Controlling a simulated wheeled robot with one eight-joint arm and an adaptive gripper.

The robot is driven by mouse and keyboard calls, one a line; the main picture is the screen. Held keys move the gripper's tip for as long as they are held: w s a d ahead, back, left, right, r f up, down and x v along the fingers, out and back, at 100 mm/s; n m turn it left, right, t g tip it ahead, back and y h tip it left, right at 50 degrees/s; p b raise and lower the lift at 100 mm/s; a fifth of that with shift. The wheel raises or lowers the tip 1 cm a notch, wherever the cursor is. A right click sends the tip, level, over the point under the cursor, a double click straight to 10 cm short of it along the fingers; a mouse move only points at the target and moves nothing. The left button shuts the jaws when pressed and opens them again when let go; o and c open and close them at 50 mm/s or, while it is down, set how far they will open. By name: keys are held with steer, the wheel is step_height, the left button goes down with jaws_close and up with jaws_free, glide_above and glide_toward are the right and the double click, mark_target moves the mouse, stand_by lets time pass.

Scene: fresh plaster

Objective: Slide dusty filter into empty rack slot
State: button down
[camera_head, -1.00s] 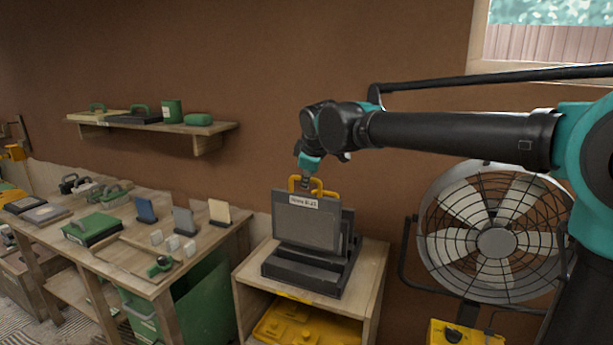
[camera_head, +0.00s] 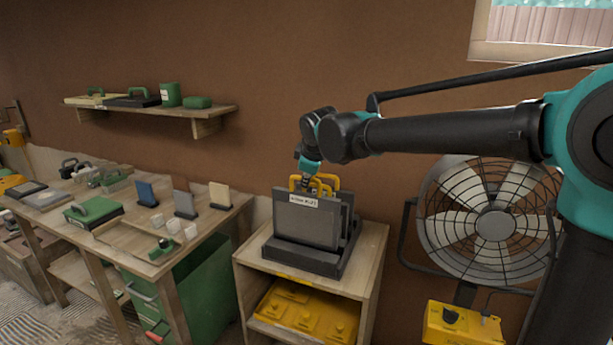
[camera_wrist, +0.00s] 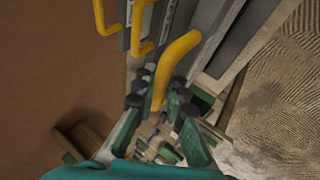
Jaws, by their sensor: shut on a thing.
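The dusty filter (camera_head: 305,222) is a dark grey panel with a white label along its top edge. It stands upright in the front of the black rack (camera_head: 300,259), its lower edge hidden by the rack's front. My gripper (camera_head: 309,182) is shut on its yellow handle from above. In the wrist view, my fingers (camera_wrist: 160,106) close around the near end of that yellow handle (camera_wrist: 172,64). Other panels with yellow handles (camera_wrist: 141,35) stand behind it in the rack. How deep the filter sits in its slot cannot be told.
The rack stands on a wooden stand (camera_head: 367,262) holding a yellow case (camera_head: 300,312) below. A large fan (camera_head: 493,215) stands at right. A cluttered workbench (camera_head: 125,235) is at left, with a wall shelf (camera_head: 212,111) above.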

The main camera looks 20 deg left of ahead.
mark_target(308, 193)
steer(key=shift+f, duration=2.1)
steer(key=shift+w+d, duration=0.2)
steer(key=shift+d, duration=0.05)
steer(key=shift+f, duration=0.7)
steer(key=c, duration=1.5)
jaws_free()
steer(key=shift+s+r, duration=0.1)
steer(key=v, duration=1.1)
steer(key=shift+d+r, duration=0.15)
steer(key=shift+r, duration=0.15)
steer(key=shift+s, duration=0.15)
